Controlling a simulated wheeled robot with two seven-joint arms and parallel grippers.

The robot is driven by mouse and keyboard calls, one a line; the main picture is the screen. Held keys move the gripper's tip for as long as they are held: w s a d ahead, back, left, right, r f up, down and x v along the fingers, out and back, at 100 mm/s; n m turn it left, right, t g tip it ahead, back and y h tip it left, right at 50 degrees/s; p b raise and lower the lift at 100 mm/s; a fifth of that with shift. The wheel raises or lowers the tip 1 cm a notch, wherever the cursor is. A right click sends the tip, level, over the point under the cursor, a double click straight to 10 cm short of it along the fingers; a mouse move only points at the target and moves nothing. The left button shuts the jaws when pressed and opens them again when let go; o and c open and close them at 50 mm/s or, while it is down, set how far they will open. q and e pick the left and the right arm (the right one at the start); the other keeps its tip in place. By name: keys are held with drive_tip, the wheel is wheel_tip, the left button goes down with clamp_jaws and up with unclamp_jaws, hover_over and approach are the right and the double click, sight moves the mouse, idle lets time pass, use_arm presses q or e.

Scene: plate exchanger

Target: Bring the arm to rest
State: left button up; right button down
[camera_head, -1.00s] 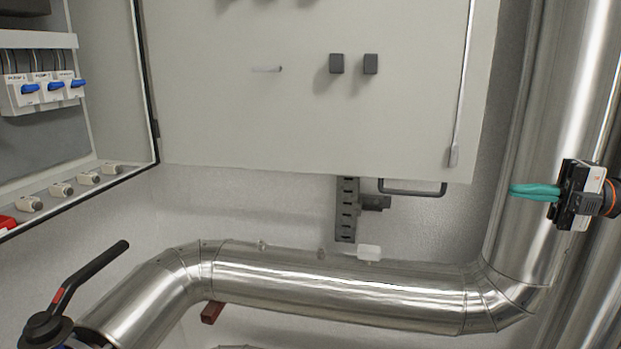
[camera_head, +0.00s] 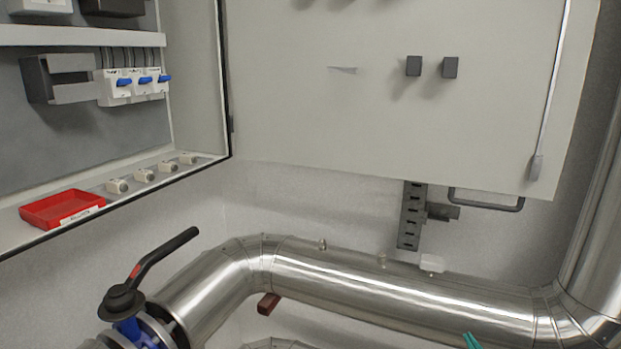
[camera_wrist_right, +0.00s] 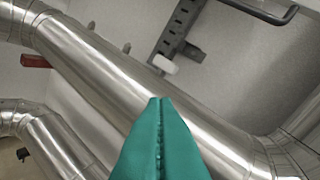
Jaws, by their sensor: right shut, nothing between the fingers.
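My right gripper (camera_head: 472,341) shows only as teal fingertips at the bottom edge of the head view, in front of the lower silver pipe. In the right wrist view its teal fingers (camera_wrist_right: 160,102) are pressed together with nothing between them. They point toward the pipe (camera_wrist_right: 110,75) and the wall beyond; I cannot tell the gap to the pipe. The rest of my right arm is out of the head view. My left gripper is not in view.
An open cabinet (camera_head: 225,110) stands at left, with blue-switched breakers (camera_head: 132,84) and a red tray (camera_head: 62,209). Its door (camera_head: 400,120) spans the upper middle. A black-handled valve (camera_head: 160,258) rises at lower left. A slotted bracket (camera_head: 411,215) hangs below the door.

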drive_tip(key=s+a+f+m+g, duration=0.1)
drive_tip(key=s+a+f+g, duration=0.35)
drive_tip(key=s, duration=0.45)
drive_tip(key=s+a+f+m+g, duration=0.25)
drive_tip(key=s+f+g, duration=0.25)
drive_tip(key=s, duration=0.5)
drive_tip(key=s+a+f+g, duration=0.4)
drive_tip(key=s+f, duration=0.1)
drive_tip(key=s, duration=0.4)
wheel_tip(320, 180, down, 25)
drive_tip(key=g, duration=0.2)
drive_tip(key=s+d+f, duration=0.3)
drive_tip(key=s+f, duration=1.4)
drive_tip(key=shift+s+f+g, duration=0.2)
drive_tip(key=shift+g, duration=0.15)
